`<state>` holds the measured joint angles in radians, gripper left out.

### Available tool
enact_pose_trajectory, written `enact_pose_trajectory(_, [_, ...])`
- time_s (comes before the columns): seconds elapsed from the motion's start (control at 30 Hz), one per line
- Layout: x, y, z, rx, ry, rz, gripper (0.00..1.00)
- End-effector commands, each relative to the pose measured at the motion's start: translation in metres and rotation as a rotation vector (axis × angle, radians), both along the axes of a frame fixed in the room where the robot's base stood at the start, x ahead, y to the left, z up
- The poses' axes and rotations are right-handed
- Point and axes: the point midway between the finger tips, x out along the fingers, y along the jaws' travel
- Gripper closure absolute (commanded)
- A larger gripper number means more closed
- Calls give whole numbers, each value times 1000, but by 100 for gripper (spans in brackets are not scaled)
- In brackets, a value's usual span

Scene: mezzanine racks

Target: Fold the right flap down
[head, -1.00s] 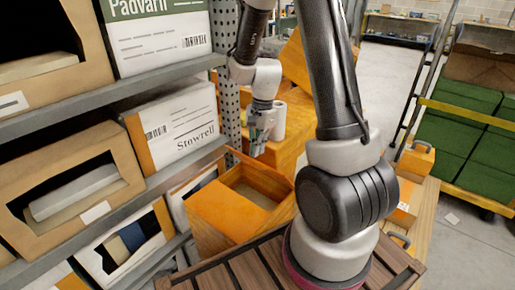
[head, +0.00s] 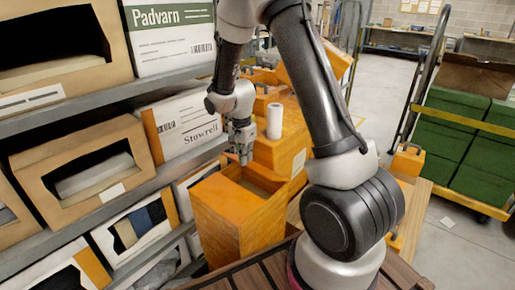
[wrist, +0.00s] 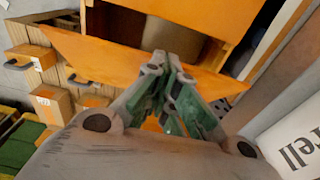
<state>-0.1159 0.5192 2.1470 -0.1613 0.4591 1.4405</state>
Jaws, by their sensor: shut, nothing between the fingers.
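An open orange box (head: 225,222) stands below my gripper in the head view, its top opening facing up. My gripper (head: 243,158) is shut and empty at the far edge of the opening. In the wrist view the fingertips (wrist: 168,68) meet in front of a long orange panel (wrist: 100,58) that crosses the picture at a slant. Behind it lies the brown opening (wrist: 190,45), with another orange panel (wrist: 195,14) across the top. I cannot tell which panel is the right flap, nor whether the fingers touch it.
Shelves with open tan boxes (head: 80,165) and a white "Stowrell" box (head: 185,125) stand close on the left. A white roll (head: 275,121) stands on orange boxes behind.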

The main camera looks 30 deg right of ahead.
Motion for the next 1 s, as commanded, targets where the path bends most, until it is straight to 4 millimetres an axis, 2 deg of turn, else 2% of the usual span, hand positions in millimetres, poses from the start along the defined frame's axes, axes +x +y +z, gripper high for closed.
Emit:
enact_pose_trajectory(0.2, [-7, 18, -23, 0, 3, 2, 100])
enact_pose_trajectory(0.5, [-13, 32, -51, 1, 4, 0, 100])
enact_pose_trajectory(0.7, [-15, 36, -63, 1, 4, 0, 100])
enact_pose_trajectory(1.0, [-15, 38, -70, 2, 2, -2, 100])
